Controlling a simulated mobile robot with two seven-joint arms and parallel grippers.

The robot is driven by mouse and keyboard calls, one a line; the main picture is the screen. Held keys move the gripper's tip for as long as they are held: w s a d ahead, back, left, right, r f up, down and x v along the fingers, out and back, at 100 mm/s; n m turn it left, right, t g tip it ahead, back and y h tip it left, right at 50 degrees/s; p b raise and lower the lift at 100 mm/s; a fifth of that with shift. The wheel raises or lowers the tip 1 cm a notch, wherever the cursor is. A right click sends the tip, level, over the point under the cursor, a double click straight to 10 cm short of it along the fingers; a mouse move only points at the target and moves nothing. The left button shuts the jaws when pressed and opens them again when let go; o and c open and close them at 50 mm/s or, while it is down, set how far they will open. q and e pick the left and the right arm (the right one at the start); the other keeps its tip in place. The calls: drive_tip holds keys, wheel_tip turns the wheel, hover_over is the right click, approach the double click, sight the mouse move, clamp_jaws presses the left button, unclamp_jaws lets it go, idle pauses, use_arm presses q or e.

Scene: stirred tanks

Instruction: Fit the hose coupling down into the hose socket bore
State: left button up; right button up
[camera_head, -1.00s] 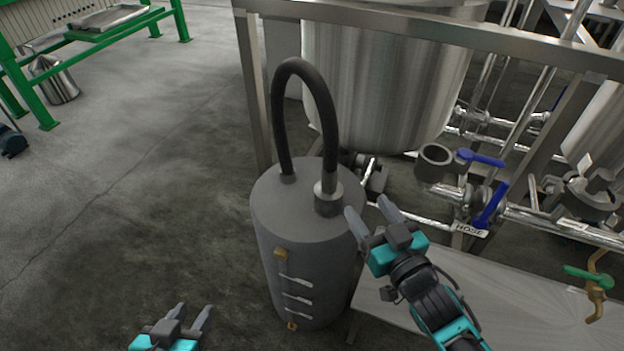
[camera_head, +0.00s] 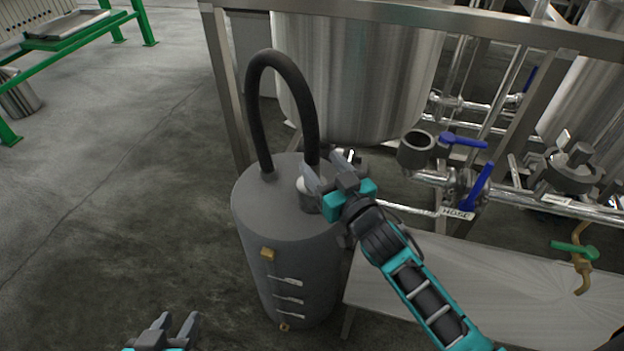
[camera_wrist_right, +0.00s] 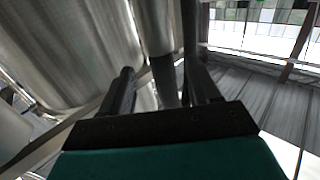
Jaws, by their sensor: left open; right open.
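The hose coupling (camera_head: 308,196) is a light metal collar at the end of a black arched hose (camera_head: 306,98). It stands on top of a grey cylindrical tank. My right gripper (camera_head: 325,166) is open at the coupling, its fingers beside the hose and partly covering the collar. In the right wrist view a grey upright cylinder (camera_wrist_right: 158,35) shows between the open fingers; contact cannot be told. The hose socket (camera_head: 416,146) is a dark upright ring with an open bore, right of the gripper, near the label HOSE (camera_head: 457,214). My left gripper (camera_head: 178,322) is open and empty at the bottom edge.
The grey tank (camera_head: 290,240) stands on the floor. Blue valve handles (camera_head: 466,141) and pipes lie close right of the socket. A steel frame and a large steel vessel (camera_head: 355,75) stand behind. A low metal bench (camera_head: 450,280) is at right.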

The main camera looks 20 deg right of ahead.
sight(316, 157)
drive_tip(key=shift+w+a+r+b, duration=0.1)
drive_tip(key=shift+w+a+b, duration=0.15)
drive_tip(key=shift+w, duration=0.9)
drive_tip(key=shift+w+a+r+b, duration=0.1)
drive_tip(key=shift+w+a, duration=0.2)
drive_tip(key=shift+w, duration=0.8)
drive_tip(key=shift+c, duration=0.3)
clamp_jaws()
drive_tip(key=shift+r, duration=0.1)
